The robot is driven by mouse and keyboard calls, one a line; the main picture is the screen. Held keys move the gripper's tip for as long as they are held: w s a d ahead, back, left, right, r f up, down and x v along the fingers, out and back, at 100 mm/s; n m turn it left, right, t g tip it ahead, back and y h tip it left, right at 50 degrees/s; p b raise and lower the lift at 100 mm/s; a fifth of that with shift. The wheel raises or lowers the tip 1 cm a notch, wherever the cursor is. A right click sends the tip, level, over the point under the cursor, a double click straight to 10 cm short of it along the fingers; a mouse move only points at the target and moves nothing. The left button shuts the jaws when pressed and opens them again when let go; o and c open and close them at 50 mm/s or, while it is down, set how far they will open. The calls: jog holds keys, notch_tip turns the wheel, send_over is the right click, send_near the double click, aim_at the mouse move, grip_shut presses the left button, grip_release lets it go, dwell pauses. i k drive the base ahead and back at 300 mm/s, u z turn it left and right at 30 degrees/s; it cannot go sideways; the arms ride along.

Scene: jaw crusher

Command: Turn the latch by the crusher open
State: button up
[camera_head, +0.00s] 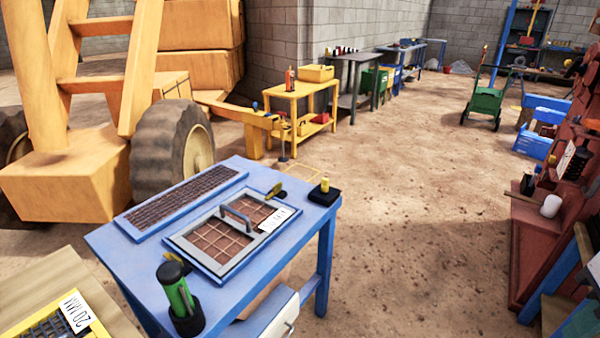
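My gripper is not in view. A large yellow wheeled machine (75,187) with a ladder stands at the left; I cannot tell whether it is the crusher. No part is plainly recognizable as the latch. A small dark and yellow piece (275,192) sits at the back right edge of a framed grid panel (186,240) on the blue table; it may be a latch, but it is too small to tell its position. The panel has a grey handle (236,216) and a white label (277,219).
The blue table (110,240) also holds a green cylinder in a black holder (180,300) and a black block with a yellow top (325,191). A yellow bench (300,91) stands behind. A green cart (486,101) stands further back. Open dirt floor (420,190) lies right of the table.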

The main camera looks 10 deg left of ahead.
aim_at(276, 188)
jog(key=u, duration=0.35)
jog(key=i, duration=0.85)
jog(key=u, duration=0.75)
